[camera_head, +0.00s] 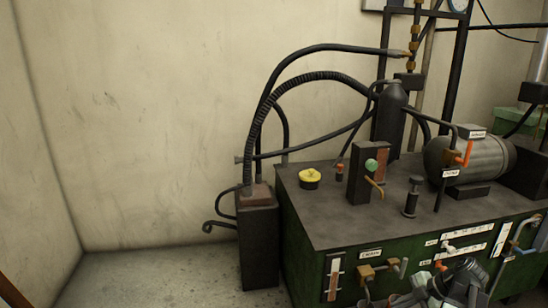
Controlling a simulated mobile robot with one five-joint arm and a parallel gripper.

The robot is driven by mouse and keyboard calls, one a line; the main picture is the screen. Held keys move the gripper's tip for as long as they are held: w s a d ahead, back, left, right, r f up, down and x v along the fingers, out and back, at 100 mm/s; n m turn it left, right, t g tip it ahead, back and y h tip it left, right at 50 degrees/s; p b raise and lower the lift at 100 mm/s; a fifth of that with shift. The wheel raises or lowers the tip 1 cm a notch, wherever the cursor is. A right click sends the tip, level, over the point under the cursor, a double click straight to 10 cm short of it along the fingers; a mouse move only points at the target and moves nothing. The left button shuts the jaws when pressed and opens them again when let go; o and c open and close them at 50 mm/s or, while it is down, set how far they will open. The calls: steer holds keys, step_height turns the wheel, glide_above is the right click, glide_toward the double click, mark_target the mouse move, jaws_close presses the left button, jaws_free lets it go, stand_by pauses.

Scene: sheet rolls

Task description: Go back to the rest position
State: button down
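A grey jointed mechanism (466,281) at the bottom right edge, in front of the green cabinet, looks like part of my arm with my gripper (420,290). The frame's bottom edge cuts it off. Its fingers are too small and cluttered to make out, so I cannot tell whether they are open or hold anything.
A green machine cabinet (310,238) with a dark top (330,220) fills the right side. On it are a yellow cap (310,178), a green-knobbed control box (365,175) and a grey motor (470,158). A dark box (258,245) with hoses stands left; floor (150,280) there is clear.

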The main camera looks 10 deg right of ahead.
steer(key=w+a+n+g, duration=0.1)
steer(key=w+a, duration=0.2)
steer(key=a, duration=0.4)
steer(key=w+a+f+n+g, duration=0.1)
steer(key=w+a+n, duration=0.15)
steer(key=a, duration=0.45)
steer(key=w+a+g, duration=0.1)
steer(key=w+a, duration=0.3)
steer(key=a, duration=0.3)
steer(key=a+f+m+g+h, duration=0.3)
steer(key=a+m, duration=0.4)
steer(key=a, duration=1.1)
step_height(320, 180, up, 18)
steer(key=d+m+h+p, duration=0.2)
steer(key=d+m+p, duration=0.1)
steer(key=m+p, duration=1.1)
steer(key=p, duration=0.5)
steer(key=shift+s+r+t, duration=0.2)
steer(key=shift+t, duration=0.2)
steer(key=shift+m, duration=0.25)
